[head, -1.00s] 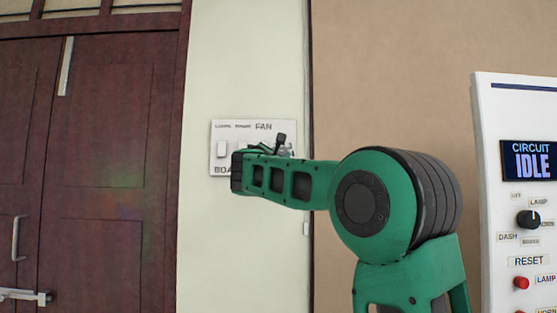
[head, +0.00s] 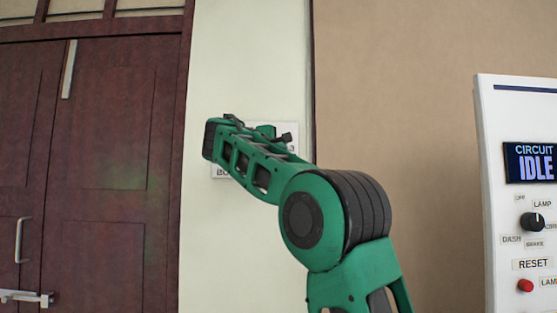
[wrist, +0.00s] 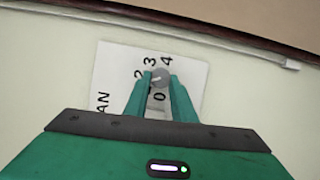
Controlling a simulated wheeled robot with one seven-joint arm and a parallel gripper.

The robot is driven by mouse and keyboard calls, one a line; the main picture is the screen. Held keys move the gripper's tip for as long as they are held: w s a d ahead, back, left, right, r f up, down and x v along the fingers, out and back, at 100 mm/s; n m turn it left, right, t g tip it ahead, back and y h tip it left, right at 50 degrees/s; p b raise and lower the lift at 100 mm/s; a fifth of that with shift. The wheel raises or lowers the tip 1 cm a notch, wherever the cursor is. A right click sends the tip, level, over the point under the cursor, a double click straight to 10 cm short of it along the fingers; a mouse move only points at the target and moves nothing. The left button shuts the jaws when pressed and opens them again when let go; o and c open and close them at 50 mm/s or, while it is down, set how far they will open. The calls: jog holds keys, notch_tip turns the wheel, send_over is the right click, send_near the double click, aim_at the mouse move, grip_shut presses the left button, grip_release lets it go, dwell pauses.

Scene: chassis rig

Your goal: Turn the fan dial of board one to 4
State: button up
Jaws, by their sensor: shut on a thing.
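Board one is a white panel on the pale wall. In the head view its upper right corner (head: 291,128) shows, and my arm covers most of the rest. In the wrist view the board (wrist: 190,72) shows the printed 0, 2, 3 and 4 and part of the word FAN. The fan dial (wrist: 160,76) is a small grey round knob amid these numbers. My gripper (wrist: 160,80) is shut on the dial, one finger on each side. I cannot clearly tell which number the dial points at. The fingertips are hidden in the head view.
A dark red double door (head: 100,170) stands left of the board. A white circuit panel (head: 510,115) reading IDLE, with a knob (head: 533,222) and a red button (head: 525,286), stands at the right. A thin pale conduit (wrist: 230,52) runs past the board.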

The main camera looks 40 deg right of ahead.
jog(key=m+y, duration=0.1)
jog(key=m, duration=0.2)
jog(key=m+y, duration=0.2)
jog(key=m, duration=0.1)
jog(key=m+y, duration=0.1)
jog(key=m, duration=0.2)
jog(key=shift+s+d+r+g, duration=0.15)
jog(key=shift+d+r+g, duration=0.15)
jog(key=shift+r, duration=0.1)
jog(key=shift+s+d+m+y, duration=0.1)
jog(key=shift+m+y, duration=0.9)
jog(key=shift+m, duration=0.2)
grip_shut()
grip_release()
jog(key=m+t+y, duration=0.1)
jog(key=m, duration=0.1)
jog(key=m+t+y, duration=0.1)
jog(key=m, duration=0.1)
jog(key=shift+s+d+y, duration=0.15)
jog(key=shift+d+y, duration=0.05)
jog(key=shift+y, duration=0.1)
jog(key=shift+f+m+t+y, duration=0.15)
jog(key=shift+m+t+y, duration=0.6)
jog(key=shift+m, duration=0.65)
